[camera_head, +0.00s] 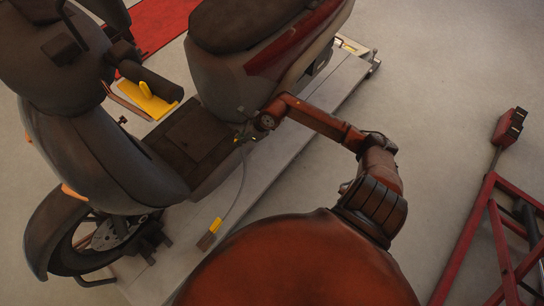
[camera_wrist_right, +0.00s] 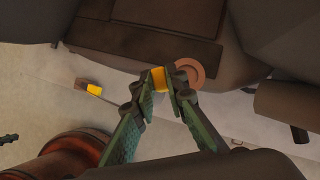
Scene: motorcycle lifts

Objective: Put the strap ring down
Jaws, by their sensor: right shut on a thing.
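My right gripper (camera_head: 241,136) is beside the motorcycle's footboard, at the end of the arm that reaches in from the right. In the right wrist view its two green fingers (camera_wrist_right: 163,92) are shut on a small yellow piece, which I take to be the strap ring (camera_wrist_right: 158,78). A round copper-coloured disc (camera_wrist_right: 190,72) shows just beside the fingertips; I cannot tell whether it touches them. A thin grey strap (camera_head: 241,180) runs from near the gripper down to a yellow and brown end piece (camera_head: 210,234) on the lift platform. My left gripper is not in view.
The dark motorcycle (camera_head: 95,130) stands on the pale lift platform (camera_head: 270,165). A yellow bracket (camera_head: 148,98) sits near its front. A red frame (camera_head: 500,235) stands at the right. The grey floor (camera_head: 440,70) between is clear.

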